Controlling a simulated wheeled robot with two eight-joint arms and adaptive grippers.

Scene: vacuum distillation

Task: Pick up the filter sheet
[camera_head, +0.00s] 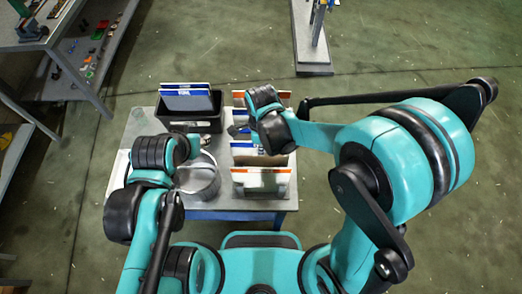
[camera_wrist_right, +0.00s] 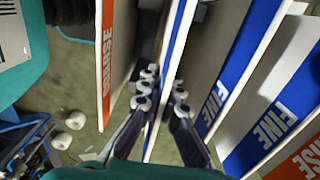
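The filter sheets stand on edge in a row on the table in the head view, below my right gripper (camera_head: 240,130). In the right wrist view one thin filter sheet (camera_wrist_right: 176,45) with a white and blue edge passes between the two fingers of my right gripper (camera_wrist_right: 161,92). Both fingertips appear to touch it, one on each side. A sheet labelled orange (camera_wrist_right: 108,60) stands to its left, and sheets marked FINE in blue (camera_wrist_right: 240,60) stand to its right.
A black bin (camera_head: 190,125) with blue-labelled sheets stands at the table's back. A metal pot (camera_head: 198,178) stands left of the row. A shelf (camera_head: 70,65) with small parts is at upper left, and a stand (camera_head: 315,68) is behind. Open floor lies to the right.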

